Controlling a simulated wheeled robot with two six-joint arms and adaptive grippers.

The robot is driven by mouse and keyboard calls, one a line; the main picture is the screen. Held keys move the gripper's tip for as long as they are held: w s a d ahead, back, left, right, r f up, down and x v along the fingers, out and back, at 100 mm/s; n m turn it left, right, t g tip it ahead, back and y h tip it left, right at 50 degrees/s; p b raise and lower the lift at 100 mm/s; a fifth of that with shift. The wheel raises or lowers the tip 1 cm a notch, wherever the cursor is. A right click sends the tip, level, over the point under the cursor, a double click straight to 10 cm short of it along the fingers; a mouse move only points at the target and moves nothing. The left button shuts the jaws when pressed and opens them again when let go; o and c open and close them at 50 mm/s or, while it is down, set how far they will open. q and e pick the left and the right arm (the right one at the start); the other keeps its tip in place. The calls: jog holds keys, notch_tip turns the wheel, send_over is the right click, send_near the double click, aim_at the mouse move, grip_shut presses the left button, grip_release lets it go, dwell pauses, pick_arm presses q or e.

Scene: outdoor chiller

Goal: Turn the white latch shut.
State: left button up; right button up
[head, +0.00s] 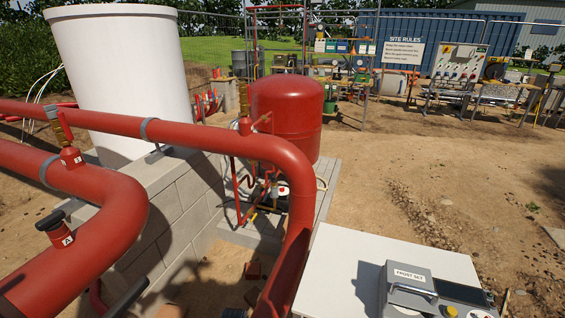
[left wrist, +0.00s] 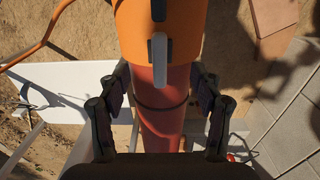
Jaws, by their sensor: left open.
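In the left wrist view, an orange cylindrical sleeve (left wrist: 184,25) lies over the red pipe (left wrist: 160,125) at the top middle. A pale grey-white latch (left wrist: 159,62) hangs along its near edge, lengthwise with the pipe, with a dark grey latch (left wrist: 158,8) beyond it. My left gripper (left wrist: 160,82) is open, with one finger on each side of the pipe and latch in the picture. Nothing is seen held between the fingers; contact cannot be told. Neither the sleeve nor my left gripper can be made out in the head view. My right gripper is not in view.
Thick red pipes (head: 225,140) cross the head view, with valves standing on them. A white table (head: 340,272) with a grey box marked FROST SET (head: 407,292) is at the lower right. A block wall (head: 185,205), a white tank (head: 120,75) and a red tank (head: 286,112) stand behind.

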pick_arm(q)
notch_tip(320, 180, up, 4)
jog(key=p, duration=0.4)
jog(key=shift+r, duration=0.25)
jog(key=shift+f, duration=0.1)
